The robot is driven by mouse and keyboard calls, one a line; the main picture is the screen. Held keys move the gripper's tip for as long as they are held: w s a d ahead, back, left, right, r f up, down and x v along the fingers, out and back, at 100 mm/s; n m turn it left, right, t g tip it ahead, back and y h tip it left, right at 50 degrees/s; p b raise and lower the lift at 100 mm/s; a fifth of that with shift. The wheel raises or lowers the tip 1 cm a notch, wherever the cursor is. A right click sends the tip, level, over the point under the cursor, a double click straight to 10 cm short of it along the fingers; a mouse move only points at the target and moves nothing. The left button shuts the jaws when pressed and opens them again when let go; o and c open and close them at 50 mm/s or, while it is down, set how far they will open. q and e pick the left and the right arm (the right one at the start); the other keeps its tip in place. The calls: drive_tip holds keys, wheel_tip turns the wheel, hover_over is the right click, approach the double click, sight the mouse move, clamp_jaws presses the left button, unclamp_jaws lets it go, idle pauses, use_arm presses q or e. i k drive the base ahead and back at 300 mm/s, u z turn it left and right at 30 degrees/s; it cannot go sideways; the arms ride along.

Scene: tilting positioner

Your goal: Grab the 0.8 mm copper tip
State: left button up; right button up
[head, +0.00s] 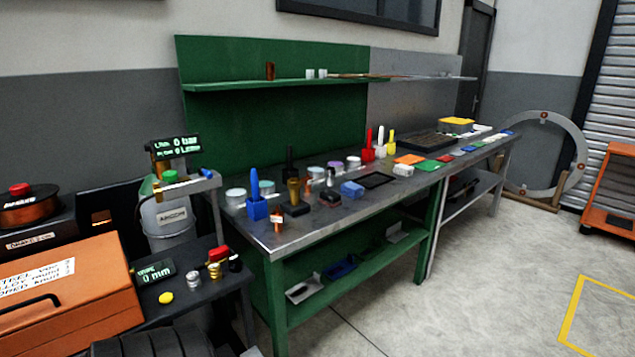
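A small copper-coloured piece with a pale top (277,222) is at the near left corner of the workbench, by its front edge. It is too small to tell whether it is a copper tip, and no 0.8 mm mark can be read. A brown-gold upright piece (293,191) stands just behind it on a dark base. A copper-coloured cylinder (270,70) stands on the green shelf. Neither of my grippers is in view.
The workbench (330,218) carries blue, red and yellow holders, jars and a dark tray (425,145). At left stand an orange case (75,290), a grey cylinder (168,215) and a small dark table with knobs.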

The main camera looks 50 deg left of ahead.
sight(308, 181)
drive_tip(key=z, duration=0.05)
drive_tip(key=i, duration=2.15)
drive_tip(key=u, duration=0.5)
drive_tip(key=i, duration=1.4)
drive_tip(key=u, duration=1.75)
drive_tip(key=i, duration=1.05)
drive_tip(key=u, duration=0.9)
